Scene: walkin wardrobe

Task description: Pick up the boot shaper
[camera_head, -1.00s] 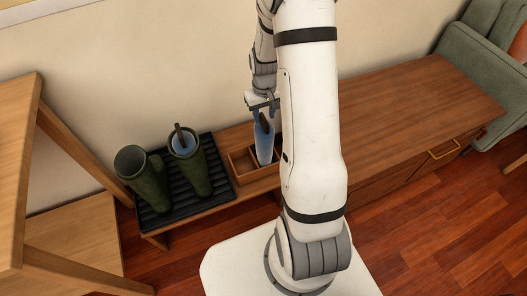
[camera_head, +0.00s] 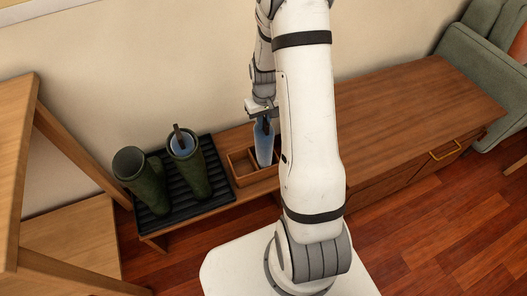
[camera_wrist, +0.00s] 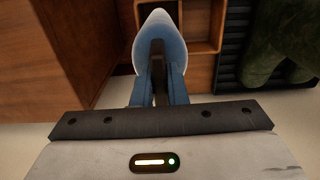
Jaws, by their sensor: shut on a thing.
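A blue boot shaper (camera_head: 264,150) with a dark handle stands upright at the wooden divided box on the bench. My gripper (camera_head: 264,118) is above it, shut on its dark handle. In the wrist view, my gripper's fingers (camera_wrist: 158,92) close around the handle, and the pale blue body of the boot shaper (camera_wrist: 158,22) reaches away beyond them. Whether its lower end touches the box floor cannot be told. A second blue shaper (camera_head: 181,144) with a brown handle sits inside the right green boot (camera_head: 194,175).
The wooden divided box (camera_head: 240,167) has empty compartments beside the shaper. The left green boot (camera_head: 145,185) looks open and empty. Both boots stand on a black ribbed tray (camera_head: 220,180). A wooden shelf frame (camera_head: 25,130) stands at left. The right bench top (camera_head: 420,100) is clear.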

